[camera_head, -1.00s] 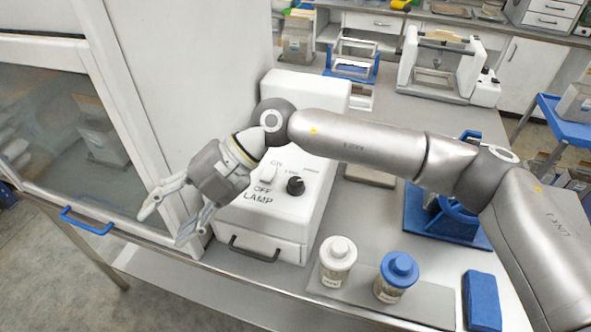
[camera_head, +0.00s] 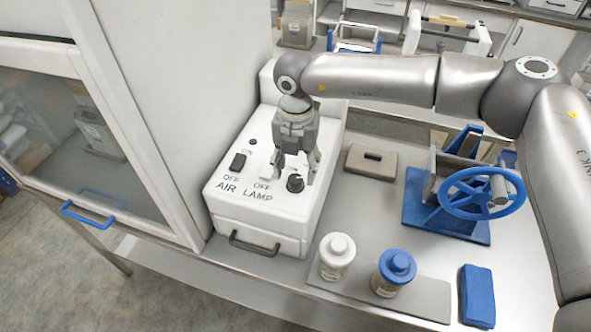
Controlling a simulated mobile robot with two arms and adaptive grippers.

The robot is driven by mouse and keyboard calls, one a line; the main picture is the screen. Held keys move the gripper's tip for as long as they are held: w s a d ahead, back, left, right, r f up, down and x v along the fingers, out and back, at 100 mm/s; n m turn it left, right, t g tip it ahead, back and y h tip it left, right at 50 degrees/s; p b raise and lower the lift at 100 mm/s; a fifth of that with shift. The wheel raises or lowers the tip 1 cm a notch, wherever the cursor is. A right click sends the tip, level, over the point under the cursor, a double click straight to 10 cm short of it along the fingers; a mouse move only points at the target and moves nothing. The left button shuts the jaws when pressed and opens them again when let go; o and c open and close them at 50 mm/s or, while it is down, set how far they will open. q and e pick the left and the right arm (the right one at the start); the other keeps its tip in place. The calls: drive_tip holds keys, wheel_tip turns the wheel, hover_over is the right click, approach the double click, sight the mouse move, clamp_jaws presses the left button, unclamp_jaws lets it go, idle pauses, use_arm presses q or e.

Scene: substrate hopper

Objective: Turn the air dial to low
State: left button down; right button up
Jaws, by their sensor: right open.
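The white control box (camera_head: 226,197) stands on the bench against the cabinet. The dial's pointer and scale are too small or covered to read. My right gripper (camera_head: 296,176) points down over the box, open, with its fingertips on either side of the dial. I cannot tell whether they touch it. My left gripper is out of view.
A white-capped jar (camera_head: 337,257) and a blue-capped jar (camera_head: 394,272) stand on a grey mat before the box. A blue handwheel device (camera_head: 482,194), a blue block (camera_head: 478,297) and a slotted beige block (camera_head: 371,161) lie right. A drawer handle (camera_head: 254,243) juts from the box front.

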sight(295, 178)
drive_tip(key=shift+f+p, duration=0.5)
drive_tip(key=shift+f, duration=1.35)
